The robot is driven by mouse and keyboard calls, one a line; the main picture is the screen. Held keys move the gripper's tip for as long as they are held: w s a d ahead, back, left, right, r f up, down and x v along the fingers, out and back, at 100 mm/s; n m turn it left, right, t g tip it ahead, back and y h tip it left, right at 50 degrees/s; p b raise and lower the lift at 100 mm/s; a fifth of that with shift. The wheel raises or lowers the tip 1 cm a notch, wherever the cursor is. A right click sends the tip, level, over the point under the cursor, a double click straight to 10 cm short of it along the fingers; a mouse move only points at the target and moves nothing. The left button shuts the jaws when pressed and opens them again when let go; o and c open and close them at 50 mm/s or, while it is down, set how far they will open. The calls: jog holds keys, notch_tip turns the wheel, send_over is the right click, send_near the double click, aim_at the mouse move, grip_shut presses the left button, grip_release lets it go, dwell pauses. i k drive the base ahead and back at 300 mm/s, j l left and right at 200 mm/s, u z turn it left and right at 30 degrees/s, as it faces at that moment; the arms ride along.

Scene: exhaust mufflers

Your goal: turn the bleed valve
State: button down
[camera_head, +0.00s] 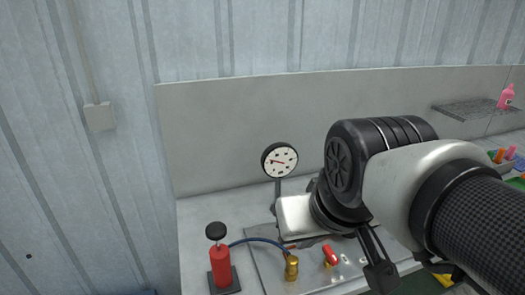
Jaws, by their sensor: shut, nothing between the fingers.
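A small red handle (330,254) with a bit of brass under it stands on the grey metal plate (268,272); it looks like the bleed valve. My arm reaches in from the right, over the plate. The dark end of my gripper (380,275) shows low, to the right of the red handle and apart from it in the picture. It is shut with nothing held. My wrist hides part of the plate and the base of the gauge post. I cannot tell the gripper's height above the plate.
A round dial gauge (279,160) stands on a post behind the plate. A red hand pump (220,265) with a black knob joins a brass fitting (291,268) by a blue hose (258,241). A wire shelf (470,108) with a pink bottle (507,96) is at right.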

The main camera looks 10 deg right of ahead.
aim_at(330, 257)
jog(key=l+z, duration=0.25)
jog(key=l, duration=0.3)
jog(key=k+j+z, duration=0.5)
jog(key=j, duration=0.2)
jog(key=i+l+u, duration=0.5)
jog(key=l+u, duration=0.25)
jog(key=i+l+u, duration=0.25)
jog(key=l, duration=0.25)
jog(key=k+j, duration=0.05)
jog(key=k, duration=0.05)
